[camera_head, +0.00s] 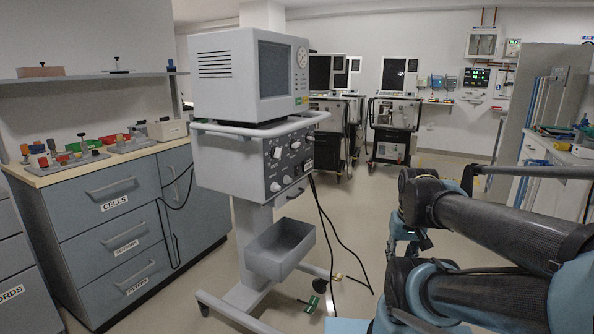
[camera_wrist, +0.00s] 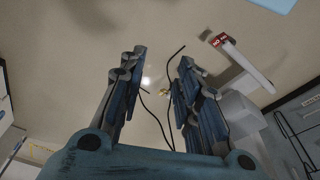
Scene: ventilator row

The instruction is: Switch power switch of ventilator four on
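A large grey ventilator (camera_head: 252,150) on a wheeled stand is nearest in the head view. Its screen is dark, and its lower front panel (camera_head: 288,158) carries several knobs and switches. Further ventilators stand at the back, one with a dark screen (camera_head: 320,72) and one to its right (camera_head: 393,120). I cannot read which one is number four, nor any power switch position. My gripper (camera_wrist: 161,58) is open and empty in the wrist view, with floor and dark cables beyond its fingers. In the head view my arm is at the lower right, apart from the nearest ventilator's panel.
A drawer cabinet (camera_head: 122,225) with small items on top stands at the left. A grey bin (camera_head: 280,248) hangs on the nearest stand. Black cables (camera_head: 330,235) trail on the floor. A white leg with a red label (camera_wrist: 222,42) shows in the wrist view. Floor is open mid-room.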

